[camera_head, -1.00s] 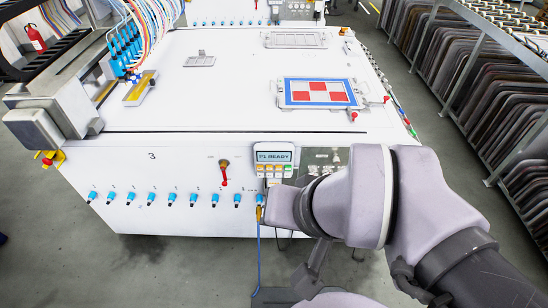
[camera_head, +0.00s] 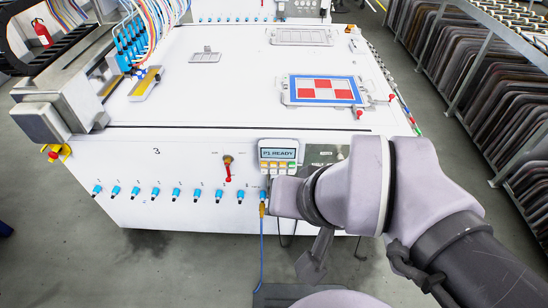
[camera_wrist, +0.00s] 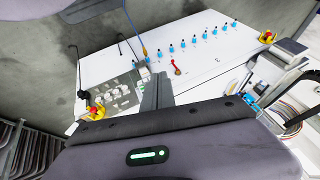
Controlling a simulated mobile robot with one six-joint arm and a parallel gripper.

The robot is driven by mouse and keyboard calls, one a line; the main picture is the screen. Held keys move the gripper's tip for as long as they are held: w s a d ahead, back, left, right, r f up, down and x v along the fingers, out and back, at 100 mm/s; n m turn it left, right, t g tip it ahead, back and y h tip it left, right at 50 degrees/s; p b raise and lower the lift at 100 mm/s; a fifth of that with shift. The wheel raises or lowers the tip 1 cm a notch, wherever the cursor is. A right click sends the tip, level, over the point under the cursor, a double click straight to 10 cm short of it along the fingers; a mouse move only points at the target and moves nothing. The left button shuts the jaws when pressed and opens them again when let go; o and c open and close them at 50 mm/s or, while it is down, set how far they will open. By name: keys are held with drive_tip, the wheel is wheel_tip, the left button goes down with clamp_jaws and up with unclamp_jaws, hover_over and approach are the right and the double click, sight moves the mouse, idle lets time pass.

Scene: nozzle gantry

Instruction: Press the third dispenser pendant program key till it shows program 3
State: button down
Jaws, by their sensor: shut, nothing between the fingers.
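The dispenser pendant (camera_head: 277,145) is a small pale box at the front edge of the white machine in the head view. Its screen reads P1 READY, with coloured keys (camera_head: 277,164) below it. My arm covers its lower part. In the wrist view the pendant (camera_wrist: 143,72) is small, just beyond and left of my fingertips. My gripper (camera_wrist: 159,76) is shut and empty, pointing toward the pendant area; I cannot tell whether it touches a key.
A red-handled valve (camera_head: 228,168) and a row of blue fittings (camera_head: 175,194) are left of the pendant on the front panel, marked 3. A blue hose (camera_head: 262,245) hangs below. A knob panel (camera_wrist: 118,95) and a red emergency button (camera_wrist: 96,112) are close by on the left.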

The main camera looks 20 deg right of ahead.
drive_tip(key=w+d+f+n+t+h+b, duration=0.1)
drive_tip(key=w+d+f+n, duration=0.25)
drive_tip(key=w, duration=0.45)
drive_tip(key=w+d+f+n+t+h, duration=0.1)
drive_tip(key=w+d+f+n, duration=0.1)
drive_tip(key=w+f+n, duration=0.45)
drive_tip(key=w+d+f+n+t+b, duration=0.1)
drive_tip(key=w+d+f, duration=0.2)
drive_tip(key=w, duration=0.6)
drive_tip(key=n+t+y, duration=0.2)
drive_tip(key=n, duration=0.4)
approach(264, 164)
wheel_tip(264, 164, up, 5)
drive_tip(key=s, duration=0.3)
drive_tip(key=a+f+n+y, duration=0.1)
drive_tip(key=a+f+n, duration=0.1)
drive_tip(key=f, duration=0.3)
drive_tip(key=s+a+f+n+y+b, duration=0.1)
drive_tip(key=a+f+n+y, duration=0.1)
drive_tip(key=f, duration=0.3)
drive_tip(key=shift+s+a+f+n+t, duration=0.3)
drive_tip(key=shift+n+t, duration=0.1)
drive_tip(key=shift+n, duration=0.5)
drive_tip(key=shift+w, duration=0.1)
drive_tip(key=shift+w+d, duration=0.45)
drive_tip(key=shift+w, duration=0.95)
drive_tip(key=shift+w+d, duration=0.45)
drive_tip(key=shift+w, duration=0.9)
drive_tip(key=shift+w+d, duration=0.45)
drive_tip(key=shift+w, duration=0.95)
